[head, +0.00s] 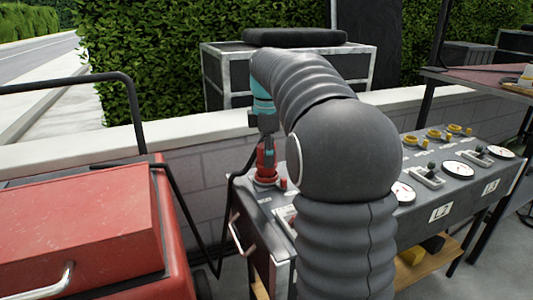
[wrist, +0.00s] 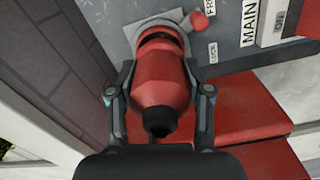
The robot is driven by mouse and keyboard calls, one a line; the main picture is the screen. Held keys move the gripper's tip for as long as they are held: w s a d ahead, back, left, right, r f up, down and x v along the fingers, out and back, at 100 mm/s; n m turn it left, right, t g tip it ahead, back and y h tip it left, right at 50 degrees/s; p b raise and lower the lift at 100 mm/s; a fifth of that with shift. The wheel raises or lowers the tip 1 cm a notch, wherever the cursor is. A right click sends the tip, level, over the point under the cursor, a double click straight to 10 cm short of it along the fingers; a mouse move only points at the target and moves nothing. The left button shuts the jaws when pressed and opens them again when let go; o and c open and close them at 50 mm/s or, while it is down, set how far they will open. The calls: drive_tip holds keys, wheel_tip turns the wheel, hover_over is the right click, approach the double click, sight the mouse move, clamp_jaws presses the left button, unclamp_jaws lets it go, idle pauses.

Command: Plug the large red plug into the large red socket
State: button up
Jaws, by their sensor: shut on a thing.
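The large red plug (wrist: 160,85) is between the two fingers of my gripper (wrist: 158,95), which is shut on its sides. Its dark cable end points toward the wrist camera. The large red socket (wrist: 160,31) sits on a grey flange on the panel, directly at the plug's far end. A dark band shows between them; I cannot tell how deep the plug sits. In the head view, my gripper (head: 267,140) points down at the panel's left end. The red plug (head: 266,158) stands roughly upright over the red socket (head: 266,181) there.
The grey control panel (head: 440,205) has gauges, switches and yellow sockets to the right. A red round cap (wrist: 200,20) sits beside the socket. A black cable hangs at the panel's left. A red machine (head: 80,240) stands left, and a low wall (head: 205,160) runs behind.

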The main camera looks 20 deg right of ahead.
drive_tip(key=shift+f+b, duration=0.45)
drive_tip(key=shift+f, duration=0.6)
drive_tip(key=o, duration=1.8)
drive_tip(key=shift+r, duration=0.15)
drive_tip(key=shift+r+p, duration=2.35)
drive_tip(key=shift+p, duration=0.2)
